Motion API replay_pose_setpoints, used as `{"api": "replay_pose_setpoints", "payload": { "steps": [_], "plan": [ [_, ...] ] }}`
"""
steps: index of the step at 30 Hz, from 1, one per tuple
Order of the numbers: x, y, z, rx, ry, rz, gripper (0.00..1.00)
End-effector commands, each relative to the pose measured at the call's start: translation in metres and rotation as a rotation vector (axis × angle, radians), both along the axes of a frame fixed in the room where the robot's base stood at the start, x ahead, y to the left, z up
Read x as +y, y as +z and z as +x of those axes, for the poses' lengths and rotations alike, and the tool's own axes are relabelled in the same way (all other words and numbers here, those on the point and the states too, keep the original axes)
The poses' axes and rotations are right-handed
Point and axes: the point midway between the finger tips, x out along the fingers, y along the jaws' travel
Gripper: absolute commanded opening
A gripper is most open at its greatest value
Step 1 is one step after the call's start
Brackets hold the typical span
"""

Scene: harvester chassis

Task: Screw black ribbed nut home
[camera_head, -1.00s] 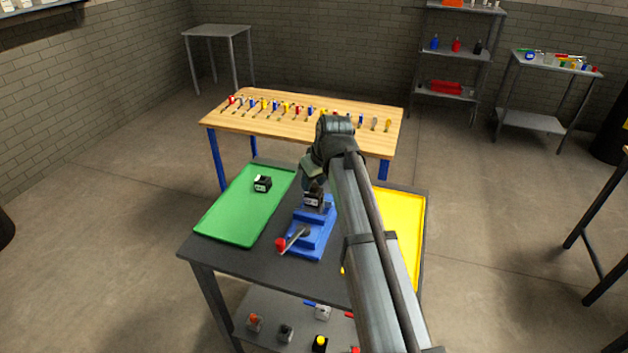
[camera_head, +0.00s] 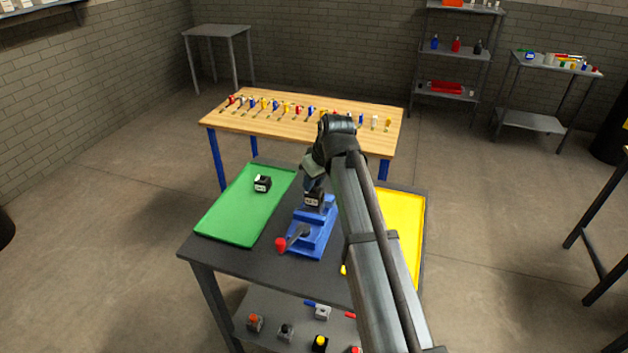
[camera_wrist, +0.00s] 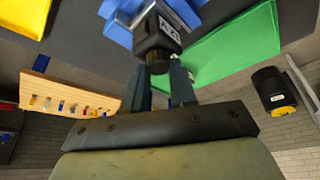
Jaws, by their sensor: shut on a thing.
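A black block with a white label (camera_head: 313,202) stands in the blue vise (camera_head: 312,240) on the dark table. The labelled block also shows in the wrist view (camera_wrist: 160,28). My gripper (camera_head: 314,187) is above the block, pointing down. In the wrist view my two fingers (camera_wrist: 166,72) are shut on the black ribbed nut (camera_wrist: 158,66), at the end of the block.
A green tray (camera_head: 225,222) left of the vise holds another black block (camera_head: 262,183). A yellow tray (camera_head: 412,225) lies on the right, partly behind my arm. The vise handle with a red knob (camera_head: 281,245) sticks out at the front left.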

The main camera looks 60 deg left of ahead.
Motion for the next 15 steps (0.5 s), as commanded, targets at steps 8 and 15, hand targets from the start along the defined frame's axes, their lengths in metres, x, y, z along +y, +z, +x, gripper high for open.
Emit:
{"api": "replay_pose_setpoints", "payload": {
  "steps": [8,15],
  "plan": [
    [-0.0004,-0.0002,-0.0014,0.000,-0.061,-0.001,0.00],
    [-0.0002,-0.0003,-0.0016,0.001,-0.287,0.000,0.00]
  ]
}}
